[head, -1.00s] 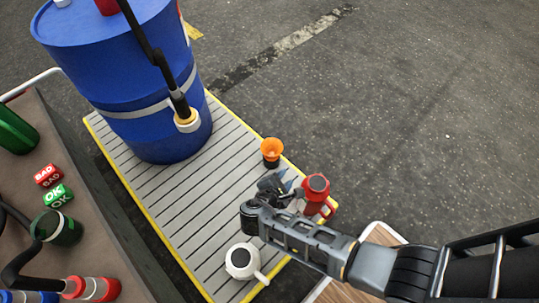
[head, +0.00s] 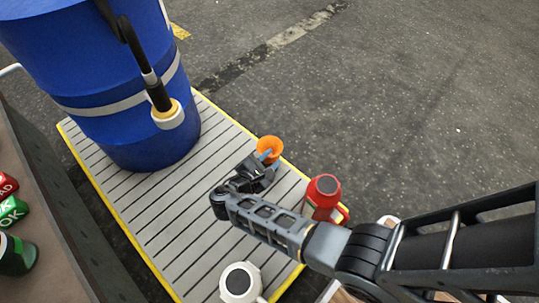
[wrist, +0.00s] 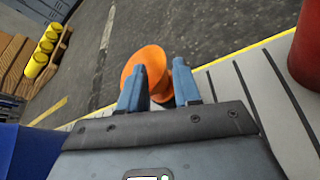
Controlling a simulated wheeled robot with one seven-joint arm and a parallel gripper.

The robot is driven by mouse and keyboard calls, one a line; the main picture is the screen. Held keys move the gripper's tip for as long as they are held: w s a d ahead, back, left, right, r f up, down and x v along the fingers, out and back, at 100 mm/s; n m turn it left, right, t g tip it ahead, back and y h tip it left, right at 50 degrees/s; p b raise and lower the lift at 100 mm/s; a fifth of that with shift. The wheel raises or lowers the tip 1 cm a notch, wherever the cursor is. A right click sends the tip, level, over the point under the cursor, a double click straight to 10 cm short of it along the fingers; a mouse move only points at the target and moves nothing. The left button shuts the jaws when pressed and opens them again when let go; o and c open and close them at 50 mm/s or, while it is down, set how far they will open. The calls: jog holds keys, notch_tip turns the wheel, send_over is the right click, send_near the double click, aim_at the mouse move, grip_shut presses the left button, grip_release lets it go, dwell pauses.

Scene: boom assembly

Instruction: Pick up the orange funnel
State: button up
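The orange funnel (head: 269,146) stands on the grey slatted platform (head: 190,215), near its yellow right edge. In the wrist view the funnel (wrist: 148,62) shows between and beyond the two blue fingers, its wide rim to the left. My gripper (head: 268,158) is at the near side of the funnel. In the wrist view my gripper (wrist: 160,85) is open, with its fingers apart around the funnel's narrower part. I cannot tell whether either finger touches it. The fingers hide part of the funnel.
A blue drum (head: 140,130) stands on the platform to the left, with a hose nozzle (head: 168,114) hanging in front. A red container (head: 322,195) and a white container (head: 240,284) are close to my arm. Open asphalt (head: 400,110) lies beyond the platform.

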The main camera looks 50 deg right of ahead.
jog(key=x, duration=0.3)
jog(key=shift+s+b, duration=0.15)
jog(key=shift+b, duration=0.25)
jog(key=shift+f, duration=0.1)
grip_shut()
